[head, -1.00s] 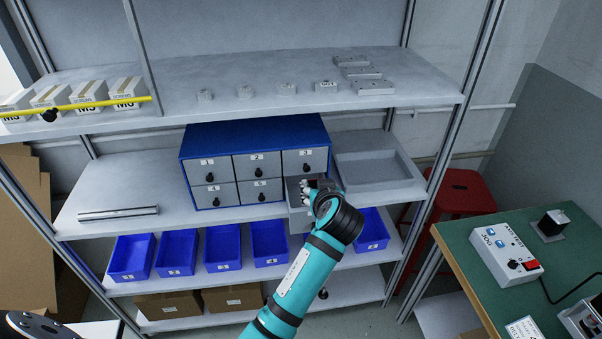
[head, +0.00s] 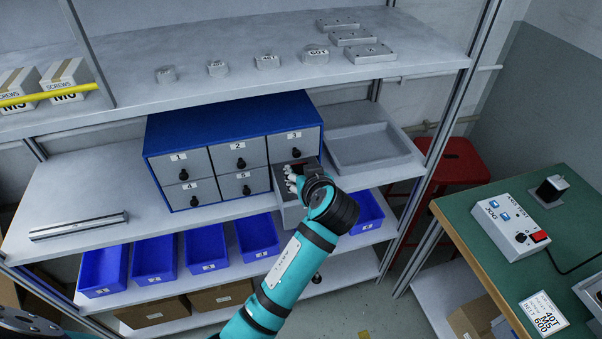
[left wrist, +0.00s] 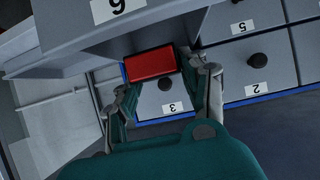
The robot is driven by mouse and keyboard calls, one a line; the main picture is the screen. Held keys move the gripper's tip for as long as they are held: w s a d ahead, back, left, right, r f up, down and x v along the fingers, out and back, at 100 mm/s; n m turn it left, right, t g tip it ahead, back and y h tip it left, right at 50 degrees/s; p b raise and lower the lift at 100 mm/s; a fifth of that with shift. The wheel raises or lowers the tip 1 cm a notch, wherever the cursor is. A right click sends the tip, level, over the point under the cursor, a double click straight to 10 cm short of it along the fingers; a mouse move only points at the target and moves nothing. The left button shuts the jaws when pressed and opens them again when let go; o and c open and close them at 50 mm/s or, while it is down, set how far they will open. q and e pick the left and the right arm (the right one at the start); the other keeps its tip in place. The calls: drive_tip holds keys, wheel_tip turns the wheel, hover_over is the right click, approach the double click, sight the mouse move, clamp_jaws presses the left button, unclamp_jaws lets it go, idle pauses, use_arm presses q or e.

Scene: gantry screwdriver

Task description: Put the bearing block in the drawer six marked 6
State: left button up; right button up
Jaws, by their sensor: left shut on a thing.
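The bearing block appears as a red block (left wrist: 150,64) between the fingers of my left gripper (left wrist: 165,92), which is shut on it. In the head view my left gripper (head: 294,178) is at the pulled-out drawer six (head: 292,214), below drawer 3. The block is mostly hidden there by the gripper. In the left wrist view, which is upside down, the front of drawer six with its 6 label (left wrist: 117,9) is close by, and the closed drawer 3 (left wrist: 168,100) is behind the block. I cannot tell whether the block touches the drawer floor. My right gripper is not in view.
The blue cabinet (head: 225,112) has its other drawers shut. A grey tray (head: 370,148) stands right of it on the same shelf. Blue bins (head: 207,249) are below, and the upper shelf (head: 240,88) is above. A green table (head: 470,230) is at the right.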

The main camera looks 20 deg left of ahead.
use_arm(q)
drive_tip(key=shift+s+d+r, duration=0.2)
drive_tip(key=shift+d+r, duration=0.05)
drive_tip(key=shift+d, duration=0.05)
drive_tip(key=shift+s+d, duration=0.2)
drive_tip(key=shift+d, duration=0.05)
drive_tip(key=shift+f, duration=0.1)
drive_tip(key=shift+f+b, duration=0.25)
drive_tip(key=shift+b, duration=0.05)
drive_tip(key=shift+w+a+f, duration=0.15)
drive_tip(key=shift+f, duration=0.15)
drive_tip(key=o, duration=1.3)
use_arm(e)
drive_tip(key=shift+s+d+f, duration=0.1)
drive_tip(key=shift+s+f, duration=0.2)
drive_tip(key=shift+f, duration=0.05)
